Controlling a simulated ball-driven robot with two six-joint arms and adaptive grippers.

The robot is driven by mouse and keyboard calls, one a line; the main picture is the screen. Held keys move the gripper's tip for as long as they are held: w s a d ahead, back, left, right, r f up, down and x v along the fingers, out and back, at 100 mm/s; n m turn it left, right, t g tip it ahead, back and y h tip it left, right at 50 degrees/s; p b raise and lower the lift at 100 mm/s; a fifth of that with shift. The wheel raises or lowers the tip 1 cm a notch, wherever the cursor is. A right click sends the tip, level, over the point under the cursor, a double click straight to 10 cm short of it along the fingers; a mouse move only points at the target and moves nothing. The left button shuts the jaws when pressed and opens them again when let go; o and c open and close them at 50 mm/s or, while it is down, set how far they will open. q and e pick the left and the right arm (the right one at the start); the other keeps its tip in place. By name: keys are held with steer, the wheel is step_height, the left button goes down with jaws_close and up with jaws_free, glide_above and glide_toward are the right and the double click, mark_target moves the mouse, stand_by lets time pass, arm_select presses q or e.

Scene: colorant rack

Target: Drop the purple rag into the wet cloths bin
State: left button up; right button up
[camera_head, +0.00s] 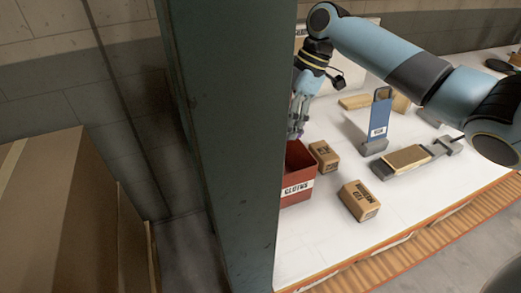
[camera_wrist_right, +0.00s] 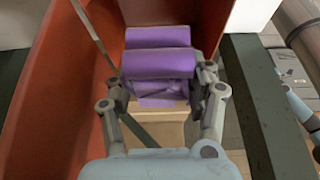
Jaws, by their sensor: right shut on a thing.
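The purple rag (camera_wrist_right: 158,64) is pinched between the fingers of my right gripper (camera_wrist_right: 163,88) in the right wrist view. It looks folded or rolled, with a loose part hanging below. The red bin (camera_head: 298,187), labelled "CLOTHS", stands on the white table in the head view, its left part hidden by a dark post. My right gripper (camera_head: 297,117) points down just above the bin's opening. In the wrist view the bin's red walls (camera_wrist_right: 62,92) rise on the left and upper right of the rag. My left gripper is not in view.
A dark green post (camera_head: 222,140) stands close in front, left of the bin. Two small cardboard boxes (camera_head: 359,200) (camera_head: 324,156) sit right of the bin. A blue upright plate (camera_head: 379,118) and a grey holder with a tan block (camera_head: 408,158) stand farther right.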

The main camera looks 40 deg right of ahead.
steer(key=shift+s+f, duration=0.1)
steer(key=shift+f, duration=0.35)
step_height(320, 180, down, 5)
steer(key=b, duration=0.4)
steer(key=shift+b, duration=0.4)
steer(key=o, duration=1.1)
steer(key=shift+r, duration=0.1)
